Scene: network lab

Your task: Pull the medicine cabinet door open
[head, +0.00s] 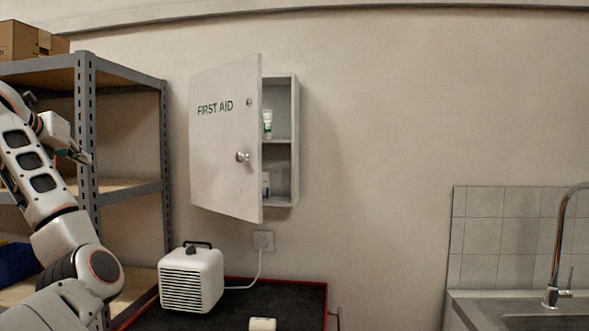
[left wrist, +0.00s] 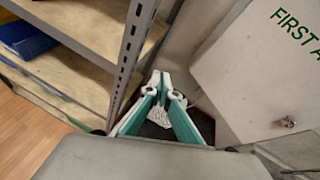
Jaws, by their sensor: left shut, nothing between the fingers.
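The white medicine cabinet (head: 295,140) hangs on the wall, in the middle of the head view. Its door (head: 222,140), marked FIRST AID, stands partly open, with its free right edge out from the wall. A gap at the right shows shelves with a tube (head: 267,122) and another small item (head: 266,186). The round knob (head: 243,157) is near the free edge; the door and knob (left wrist: 288,122) also show at the right of the left wrist view. My left gripper (head: 83,157) is shut and empty, left of the door and apart from it. My right gripper is out of view.
A grey metal shelf rack (head: 87,130) stands at the left, close to my left arm. A white heater (head: 191,281) sits below the cabinet on a dark, red-edged surface (head: 290,298). A sink with a tap (head: 553,290) is at the right. The wall right of the cabinet is clear.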

